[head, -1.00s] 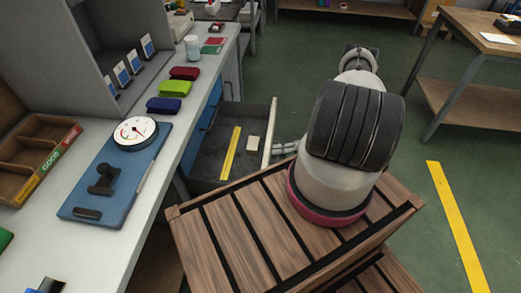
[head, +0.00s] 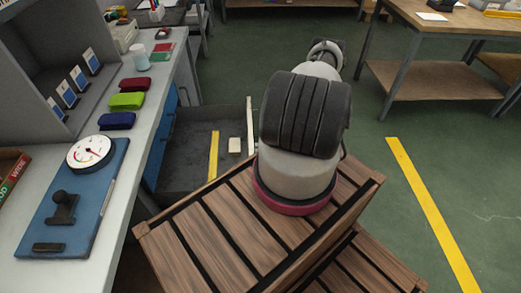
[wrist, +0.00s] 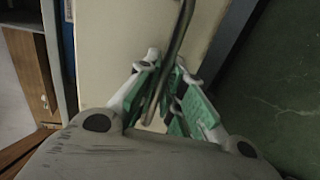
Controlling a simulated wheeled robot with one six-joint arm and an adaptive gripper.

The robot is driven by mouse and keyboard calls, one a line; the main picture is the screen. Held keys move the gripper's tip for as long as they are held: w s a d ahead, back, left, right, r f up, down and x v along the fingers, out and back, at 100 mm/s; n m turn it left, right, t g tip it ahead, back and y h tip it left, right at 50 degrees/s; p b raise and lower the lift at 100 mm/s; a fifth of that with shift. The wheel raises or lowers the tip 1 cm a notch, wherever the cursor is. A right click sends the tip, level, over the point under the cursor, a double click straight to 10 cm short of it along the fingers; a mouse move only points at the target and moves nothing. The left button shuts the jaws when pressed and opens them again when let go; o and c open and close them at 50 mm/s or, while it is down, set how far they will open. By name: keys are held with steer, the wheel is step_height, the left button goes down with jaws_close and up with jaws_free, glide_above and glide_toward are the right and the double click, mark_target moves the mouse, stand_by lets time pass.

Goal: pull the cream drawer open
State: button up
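The cream drawer (head: 250,125) is pulled well out from under the workbench on the left. Its cream front stands at the right end of the grey open box, and a yellow ruler (head: 213,155) and a small pale block (head: 234,145) lie inside. In the wrist view the cream front (wrist: 105,40) fills the upper middle, with a metal bar handle (wrist: 182,30) crossing it. My gripper (wrist: 170,70) has its green-padded fingers closed around this handle. In the head view my arm hides the gripper.
The workbench (head: 150,125) holds a blue board (head: 100,215) with a dial, and red, green and blue folded items. My slatted wooden base part is close to the drawer. Green floor is free to the right, with a yellow stripe (head: 430,210).

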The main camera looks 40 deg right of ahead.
steer(key=shift+o, duration=0.2)
steer(key=v, duration=1.2)
stand_by(0.4)
